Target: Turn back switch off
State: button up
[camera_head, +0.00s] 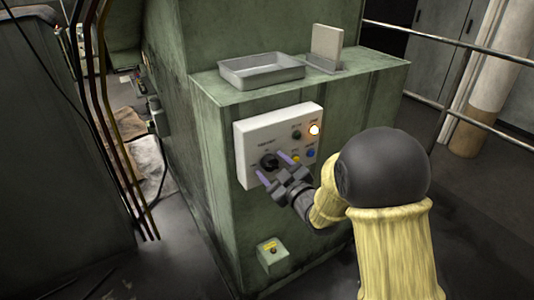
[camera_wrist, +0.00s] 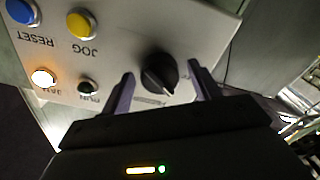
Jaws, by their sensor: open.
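A white control panel (camera_head: 248,135) is on the front of the green machine cabinet. It carries a black rotary switch (camera_head: 269,161), which also shows in the wrist view (camera_wrist: 159,72) with a small white mark at its lower edge, toward the right. My gripper (camera_head: 273,167) is open in front of the panel. In the wrist view, the purple fingers of my gripper (camera_wrist: 162,86) stand on either side of the switch, with a gap on each side. I cannot tell how far the tips are from the panel.
A lit lamp (camera_head: 314,129), a yellow JOG button (camera_wrist: 81,24) and a blue RESET button (camera_wrist: 22,12) share the panel. A metal tray (camera_head: 262,75) sits on the cabinet top. Rails (camera_head: 440,38) stand right.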

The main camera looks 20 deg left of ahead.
jog(key=shift+r+m+p, duration=0.25)
jog(key=shift+m+p, duration=0.6)
jog(key=shift+m, duration=0.35)
jog(key=shift+f+m+b, duration=0.25)
jog(key=shift+m+b, duration=0.05)
jog(key=shift+m, duration=1.5)
jog(key=c, duration=1.2)
jog(key=n+b, duration=0.3)
jog(key=shift+f, duration=0.1)
jog(key=shift+n+b, duration=0.35)
jog(key=shift+n, duration=0.15)
